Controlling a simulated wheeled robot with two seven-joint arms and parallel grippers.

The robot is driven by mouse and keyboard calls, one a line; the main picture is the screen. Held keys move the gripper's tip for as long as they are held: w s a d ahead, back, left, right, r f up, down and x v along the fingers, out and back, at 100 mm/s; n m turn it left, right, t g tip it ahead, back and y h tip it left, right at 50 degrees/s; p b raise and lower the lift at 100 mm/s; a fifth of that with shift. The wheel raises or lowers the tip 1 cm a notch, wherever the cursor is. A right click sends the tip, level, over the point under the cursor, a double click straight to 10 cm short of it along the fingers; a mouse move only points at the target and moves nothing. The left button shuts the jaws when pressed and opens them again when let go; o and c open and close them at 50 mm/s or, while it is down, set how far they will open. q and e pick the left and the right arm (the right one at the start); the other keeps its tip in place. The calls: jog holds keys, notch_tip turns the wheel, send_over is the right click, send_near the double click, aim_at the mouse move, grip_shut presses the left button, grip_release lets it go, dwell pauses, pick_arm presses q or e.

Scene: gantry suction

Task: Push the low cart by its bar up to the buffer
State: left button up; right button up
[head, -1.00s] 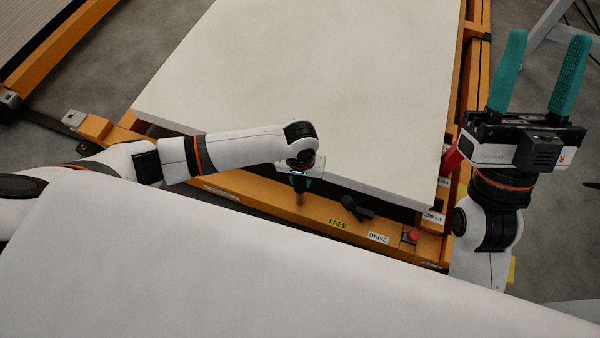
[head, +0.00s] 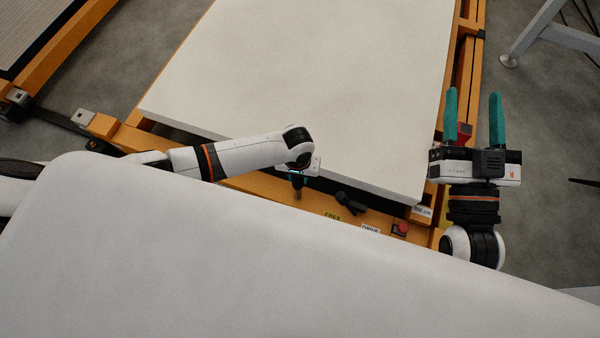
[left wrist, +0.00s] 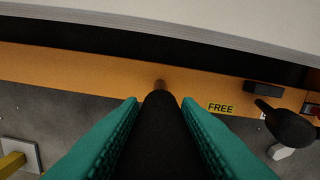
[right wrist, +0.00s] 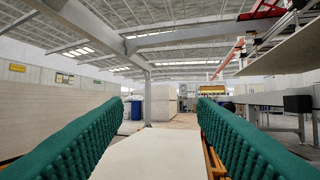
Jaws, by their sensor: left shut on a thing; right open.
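The low cart has an orange frame (head: 262,182) under a large pale slab (head: 310,80) in the head view. My left gripper (head: 297,180) is at the near orange beam, shut on a black upright grip (left wrist: 158,145). In the left wrist view the grip sits between the teal fingers, with a brownish stem (left wrist: 160,84) at the beam. My right gripper (head: 474,95) is open and empty, over the cart's right edge, fingers pointing away from me. I cannot pick out the buffer for certain.
A black lever (head: 350,202) stands right of the grip, near a FREE label (left wrist: 221,107) and a red button (head: 401,229). A red part (head: 465,131) shows behind my right gripper. Another orange-framed unit (head: 55,55) is at the upper left. Grey floor (head: 535,130) is open at right.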

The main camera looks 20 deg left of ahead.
pick_arm(q)
jog(key=shift+s+a+f, duration=0.1)
jog(key=shift+s+a, duration=0.15)
jog(key=shift+a, duration=0.1)
jog(key=o, duration=0.9)
jog(key=shift+s, duration=0.15)
pick_arm(e)
jog(key=shift+s+a+r, duration=0.1)
pick_arm(q)
jog(key=shift+d, duration=0.15)
jog(key=shift+r, duration=0.35)
notch_tip(320, 180, up, 5)
jog(key=p, duration=0.3)
jog(key=shift+r, duration=0.15)
notch_tip(320, 180, up, 6)
jog(key=shift+f+p, duration=0.15)
jog(key=shift+p, duration=1.05)
pick_arm(e)
jog(key=s+d+f+g+h, duration=0.2)
jog(key=s+f+g, duration=0.2)
jog(key=f+g, duration=0.3)
jog(key=s+d+f+g+h, duration=0.2)
jog(key=s+f+g, duration=0.3)
jog(key=f, duration=0.5)
jog(key=shift+s+d+m+g, duration=0.15)
jog(key=shift+d+m+g, duration=0.15)
jog(key=shift+d+g, duration=0.65)
jog(key=shift+a+g, duration=0.25)
